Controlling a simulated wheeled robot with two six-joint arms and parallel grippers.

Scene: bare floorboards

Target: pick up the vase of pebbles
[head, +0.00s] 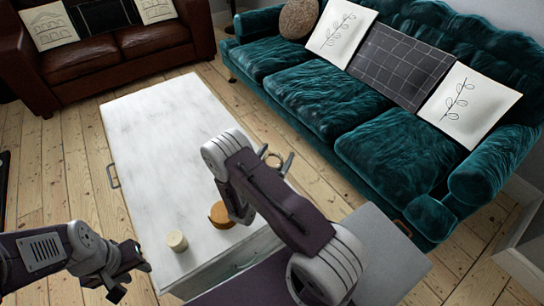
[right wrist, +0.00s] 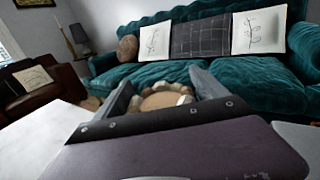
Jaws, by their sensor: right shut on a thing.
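The vase of pebbles (right wrist: 158,100) shows in the right wrist view as a round opening with a tan middle and pale stones around it. It sits between the two fingers of my right gripper (right wrist: 165,90), which is shut on it. In the head view the vase (head: 272,159) is mostly hidden behind my right arm, and only its rim shows by the right gripper (head: 275,163). My left gripper (head: 133,279) is open and empty, low at the left, beside the table's near left corner.
A white table (head: 150,130) holds a cream candle (head: 177,241) and a round orange-brown item (head: 219,215), partly covered by my right arm. A teal sofa (head: 320,95) stands to the right and a brown leather sofa (head: 110,55) at the back left. The table's far half is clear.

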